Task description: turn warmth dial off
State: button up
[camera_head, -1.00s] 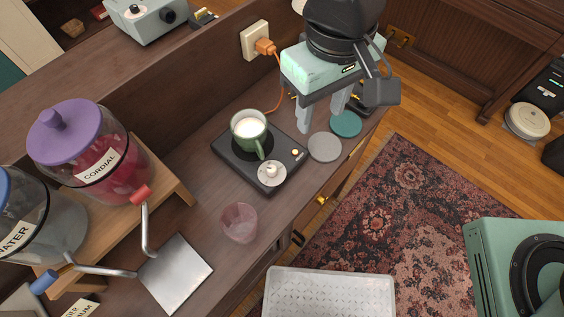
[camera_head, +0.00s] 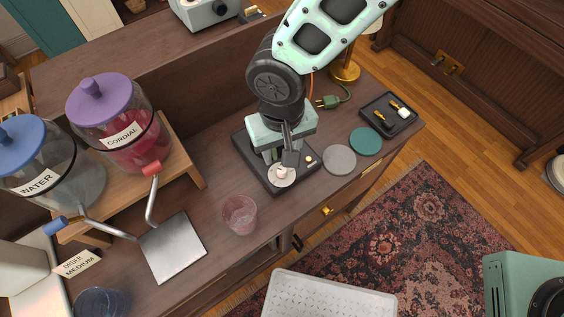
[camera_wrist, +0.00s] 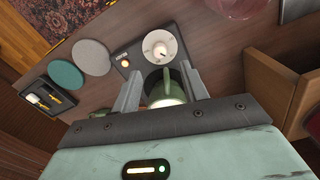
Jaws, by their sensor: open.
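The warmth dial (camera_head: 281,176) is a white round knob on the front of a dark warming plate (camera_head: 246,148). In the wrist view the dial (camera_wrist: 160,47) lies just beyond my fingertips, with its pale pointer knob in the middle. A small lit button (camera_wrist: 125,62) sits beside it on the plate. My gripper (camera_head: 281,160) is open above the plate, close to the dial in the picture. In the wrist view a green mug (camera_wrist: 163,87) shows between my open fingers (camera_wrist: 160,72); my gripper mostly hides it in the head view.
Grey (camera_head: 339,159) and teal (camera_head: 366,141) coasters lie right of the plate. A pink glass (camera_head: 240,214) stands in front. Cordial (camera_head: 120,130) and water (camera_head: 45,175) dispensers stand left on a wooden stand. A dark tray (camera_head: 388,117) with small items lies at the right.

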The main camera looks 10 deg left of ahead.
aim_at(282, 170)
notch_tip(282, 170, down, 8)
jog(key=shift+r+p, duration=0.15)
jog(key=shift+p, duration=0.45)
grip_shut()
